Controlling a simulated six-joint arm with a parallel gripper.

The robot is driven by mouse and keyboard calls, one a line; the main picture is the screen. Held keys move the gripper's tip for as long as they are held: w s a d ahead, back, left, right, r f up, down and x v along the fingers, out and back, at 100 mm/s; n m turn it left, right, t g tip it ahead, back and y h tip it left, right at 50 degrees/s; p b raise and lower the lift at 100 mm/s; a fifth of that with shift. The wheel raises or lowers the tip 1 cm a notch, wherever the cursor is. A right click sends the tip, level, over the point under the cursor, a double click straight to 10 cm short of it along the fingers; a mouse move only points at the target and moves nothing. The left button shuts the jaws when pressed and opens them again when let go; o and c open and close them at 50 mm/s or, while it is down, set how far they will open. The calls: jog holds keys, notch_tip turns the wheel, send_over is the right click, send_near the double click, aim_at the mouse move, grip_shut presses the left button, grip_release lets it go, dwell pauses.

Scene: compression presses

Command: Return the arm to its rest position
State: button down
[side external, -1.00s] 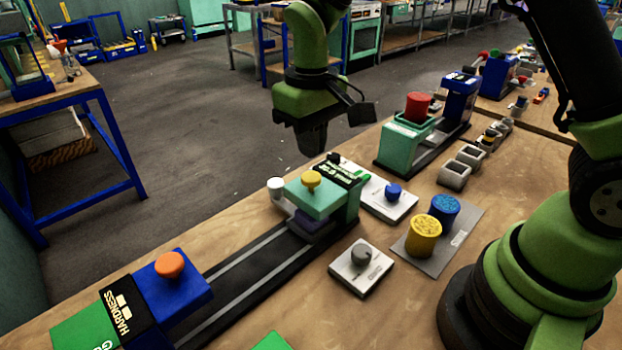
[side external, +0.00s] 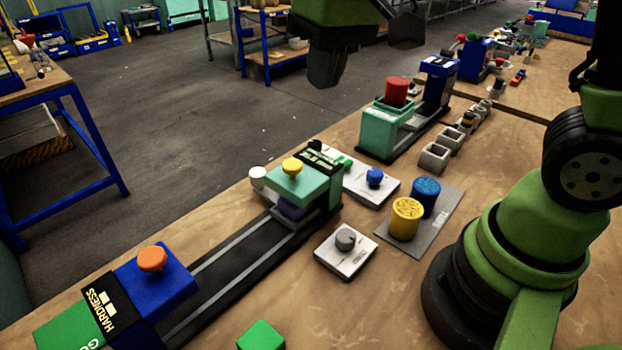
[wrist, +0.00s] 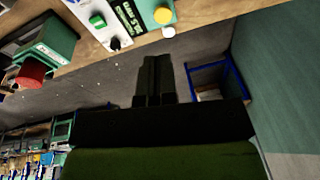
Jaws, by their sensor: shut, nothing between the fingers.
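My gripper (side external: 327,66) hangs in the air above the far side of the bench, at the top of the side view, clear of everything. Its fingers (wrist: 154,80) are together and empty in the wrist view. My green and black arm base stands at the right of the side view. The near press (side external: 300,190), with a yellow knob, sits on a black rail. A blue block (side external: 165,285) with an orange knob is at the other end of that rail. The second press (side external: 390,130) has a red cylinder (side external: 396,92) on it.
A yellow cylinder (side external: 405,218) and a blue cylinder (side external: 425,195) stand on a grey plate. Open grey cups (side external: 434,156) stand farther back. The space around my gripper is free.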

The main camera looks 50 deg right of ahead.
jog(key=s+d+r+m+t+y, duration=0.1)
jog(key=s+r+t, duration=0.3)
jog(key=s, duration=0.9)
jog(key=shift+s+d+r+m+t, duration=0.3)
jog(key=shift+m+t, duration=0.2)
jog(key=shift+m, duration=0.3)
